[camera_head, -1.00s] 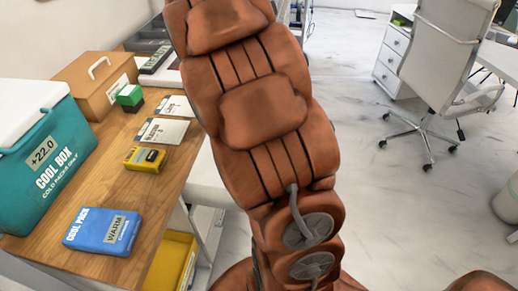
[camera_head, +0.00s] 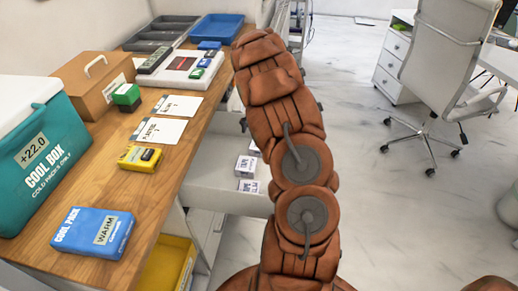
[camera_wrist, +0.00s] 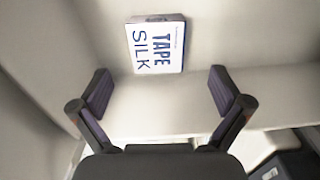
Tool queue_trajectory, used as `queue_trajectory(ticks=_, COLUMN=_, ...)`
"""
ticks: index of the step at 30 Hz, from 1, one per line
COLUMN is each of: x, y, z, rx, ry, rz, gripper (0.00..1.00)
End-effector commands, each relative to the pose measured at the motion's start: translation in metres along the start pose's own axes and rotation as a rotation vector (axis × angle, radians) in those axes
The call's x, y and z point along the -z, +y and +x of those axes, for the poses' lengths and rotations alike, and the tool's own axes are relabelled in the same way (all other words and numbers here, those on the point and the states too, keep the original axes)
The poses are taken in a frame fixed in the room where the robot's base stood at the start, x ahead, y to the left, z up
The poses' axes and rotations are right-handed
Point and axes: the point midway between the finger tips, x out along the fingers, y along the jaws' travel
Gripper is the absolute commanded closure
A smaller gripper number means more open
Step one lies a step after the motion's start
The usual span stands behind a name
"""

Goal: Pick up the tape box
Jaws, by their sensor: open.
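A white tape box (camera_wrist: 156,46) with blue "TAPE SILK" lettering lies on a pale surface in the wrist view, upper middle. My gripper (camera_wrist: 160,92) is open and empty, its two dark fingers spread wide below the box in the picture and apart from it. In the head view, small white boxes lie in the open white drawer beside the table; one (camera_head: 245,166) is farther back and one marked "TAPE" (camera_head: 248,186) is nearer. I cannot tell which one the wrist view shows. My gripper is not visible in the head view.
The drawer (camera_head: 222,192) has raised walls close to my arm. The wooden table (camera_head: 150,190) at left holds a teal cool box (camera_head: 40,170), a blue cool pack (camera_head: 93,233), a yellow device (camera_head: 140,158) and trays. A chair (camera_head: 440,75) stands on open floor at right.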

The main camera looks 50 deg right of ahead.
Motion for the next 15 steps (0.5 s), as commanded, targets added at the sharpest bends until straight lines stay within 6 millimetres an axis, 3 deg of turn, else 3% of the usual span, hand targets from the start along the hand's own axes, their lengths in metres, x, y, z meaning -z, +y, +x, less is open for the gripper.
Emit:
queue_trajectory(ticks=10, x=-0.001, y=0.002, z=0.026, rx=-0.002, ry=0.0, rz=-0.001, gripper=0.0)
queue_trajectory(ticks=15, x=-0.002, y=0.004, z=0.05, rx=-0.003, ry=-0.006, rz=-0.001, gripper=0.0)
